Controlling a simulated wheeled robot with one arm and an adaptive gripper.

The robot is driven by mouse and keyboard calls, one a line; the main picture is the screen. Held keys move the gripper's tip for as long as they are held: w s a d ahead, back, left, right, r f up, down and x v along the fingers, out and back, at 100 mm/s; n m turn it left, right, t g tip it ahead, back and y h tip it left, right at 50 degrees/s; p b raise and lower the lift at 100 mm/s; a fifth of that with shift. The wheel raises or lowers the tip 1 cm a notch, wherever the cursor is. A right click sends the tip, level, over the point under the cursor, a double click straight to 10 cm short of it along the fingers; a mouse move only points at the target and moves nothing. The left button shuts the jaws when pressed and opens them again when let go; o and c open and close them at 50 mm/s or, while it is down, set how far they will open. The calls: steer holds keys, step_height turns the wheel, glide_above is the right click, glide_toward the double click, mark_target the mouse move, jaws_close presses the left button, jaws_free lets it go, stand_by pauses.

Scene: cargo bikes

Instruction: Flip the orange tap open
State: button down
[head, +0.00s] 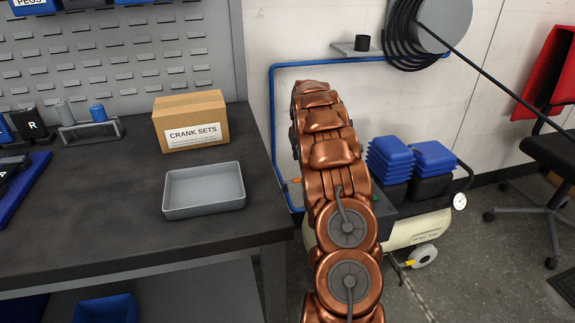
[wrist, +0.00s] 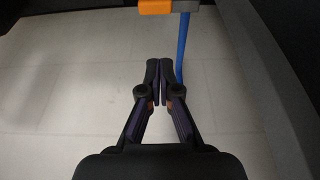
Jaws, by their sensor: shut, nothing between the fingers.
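The orange tap (wrist: 154,6) shows at the top edge of the wrist view, cut off by the frame, with a grey part beside it and a blue pipe (wrist: 183,45) running from it. My gripper (wrist: 159,62) is shut and empty. In that picture its fingertips lie below the tap, with a visible gap between them. In the head view a small orange piece (head: 295,181), likely the same tap, shows by the blue pipe at the left edge of my copper arm. My arm hides the gripper there.
A workbench (head: 110,190) with a grey tray (head: 204,208) and a cardboard box (head: 190,120) stands left of my arm. A cream compressor (head: 425,228) with another orange piece (head: 410,263) stands right. A black hose coil (head: 402,35) hangs on the wall.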

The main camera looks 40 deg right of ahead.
mark_target(294, 181)
steer(key=shift+w+d+f, duration=0.15)
steer(key=shift+w+d, duration=0.5)
steer(key=shift+d, duration=0.2)
steer(key=shift+f, duration=0.1)
step_height(294, 181, down, 9)
steer(key=b, duration=0.1)
steer(key=shift+s+a, duration=0.15)
steer(key=shift+s, duration=0.15)
stand_by(0.7)
steer(key=shift+f, duration=0.1)
steer(key=shift+s+a+m, duration=0.1)
steer(key=shift+s+m, duration=0.05)
steer(key=shift+m, duration=0.15)
stand_by(0.3)
